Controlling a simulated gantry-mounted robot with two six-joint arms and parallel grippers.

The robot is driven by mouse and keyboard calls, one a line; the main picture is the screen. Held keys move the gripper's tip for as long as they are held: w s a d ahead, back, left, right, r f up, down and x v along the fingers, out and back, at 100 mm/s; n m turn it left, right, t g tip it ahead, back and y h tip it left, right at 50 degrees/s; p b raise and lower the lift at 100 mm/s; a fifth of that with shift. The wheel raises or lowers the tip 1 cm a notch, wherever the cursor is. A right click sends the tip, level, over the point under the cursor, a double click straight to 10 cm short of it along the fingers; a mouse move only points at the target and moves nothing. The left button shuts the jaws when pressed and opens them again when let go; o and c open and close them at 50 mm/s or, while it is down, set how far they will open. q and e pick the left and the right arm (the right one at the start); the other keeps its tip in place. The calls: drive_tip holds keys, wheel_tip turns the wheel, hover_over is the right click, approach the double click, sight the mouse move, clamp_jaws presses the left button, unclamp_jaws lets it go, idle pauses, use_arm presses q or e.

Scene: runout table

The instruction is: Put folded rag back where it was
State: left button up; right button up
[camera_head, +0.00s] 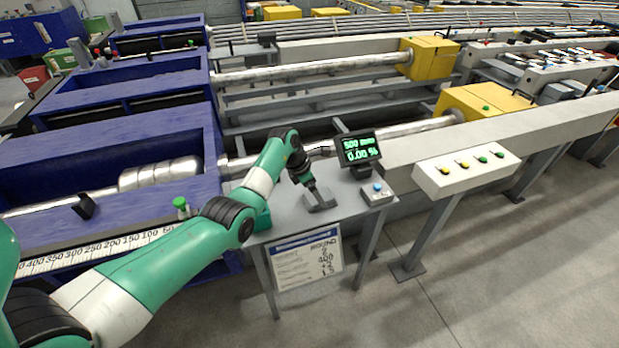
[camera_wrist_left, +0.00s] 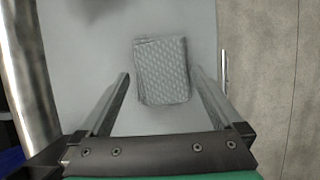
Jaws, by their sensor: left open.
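The folded rag (camera_wrist_left: 162,72) is a grey, patterned, roughly rectangular pad lying on the light grey table top (camera_wrist_left: 88,60) in the left wrist view. My left gripper (camera_wrist_left: 162,88) is open, with one finger on either side of the rag and a gap to each. I cannot tell the height of the fingertips above the table. In the head view my left gripper (camera_head: 319,202) points down over the small grey table (camera_head: 285,232). I cannot make out the rag there. My right gripper is not in view.
A display (camera_head: 359,149) and a small box with a blue button (camera_head: 376,193) stand right of my left gripper. A button panel (camera_head: 467,170) is further right. A blue trough with a ruler (camera_head: 105,255) lies left. A metal bar (camera_wrist_left: 30,75) runs along the table's left side.

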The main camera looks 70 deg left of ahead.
use_arm(q)
drive_tip(key=p+v, duration=0.4)
drive_tip(key=v, duration=0.6)
drive_tip(key=shift+r, duration=0.15)
